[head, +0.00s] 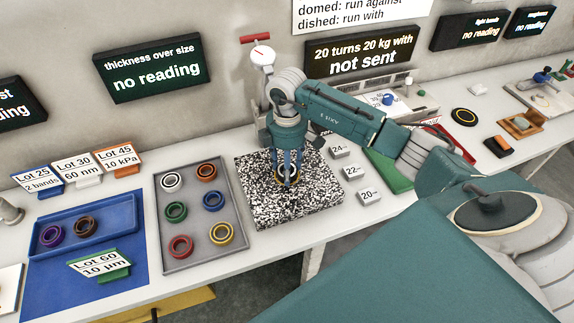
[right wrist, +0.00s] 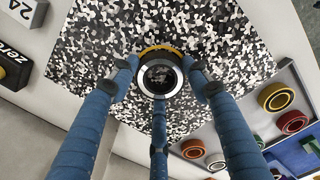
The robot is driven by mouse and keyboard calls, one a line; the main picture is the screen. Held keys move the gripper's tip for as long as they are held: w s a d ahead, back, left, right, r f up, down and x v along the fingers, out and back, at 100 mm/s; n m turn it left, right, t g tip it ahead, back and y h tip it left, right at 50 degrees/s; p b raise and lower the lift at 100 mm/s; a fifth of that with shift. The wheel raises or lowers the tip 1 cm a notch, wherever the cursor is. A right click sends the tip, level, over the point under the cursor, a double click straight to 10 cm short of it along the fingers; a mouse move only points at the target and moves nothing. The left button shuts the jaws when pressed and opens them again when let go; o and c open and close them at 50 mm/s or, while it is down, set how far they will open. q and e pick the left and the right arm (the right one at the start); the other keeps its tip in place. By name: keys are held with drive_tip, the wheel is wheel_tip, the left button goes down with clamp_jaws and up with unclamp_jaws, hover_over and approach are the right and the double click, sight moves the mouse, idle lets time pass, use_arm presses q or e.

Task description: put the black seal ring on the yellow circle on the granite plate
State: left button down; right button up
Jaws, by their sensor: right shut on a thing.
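The speckled black-and-white granite plate (head: 253,208) lies on the bench in the middle of the head view, and it fills much of the right wrist view (right wrist: 100,35). My right gripper (head: 288,178) points down over the plate's middle. Its blue fingers (right wrist: 160,88) are shut on the black seal ring (right wrist: 147,90), which shows a pale inner edge. A yellow arc of the yellow circle (right wrist: 160,48) shows past the ring's upper edge in the wrist view; the ring and fingers hide the rest. I cannot tell whether the ring touches the plate. My left gripper is not in view.
A grey tray (head: 191,210) with several coloured rings stands left of the plate. A blue tray (head: 60,222) with two rings is farther left. Grey blocks (head: 354,172) stand close on the plate's right. A dial gauge (head: 262,56) is behind the plate.

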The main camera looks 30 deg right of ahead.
drive_tip(key=shift+f, duration=0.15)
drive_tip(key=o, duration=1.2)
drive_tip(key=shift+c, duration=0.2)
wheel_tip(320, 180, up, 12)
drive_tip(key=p, duration=0.9)
drive_tip(key=shift+p, duration=0.3)
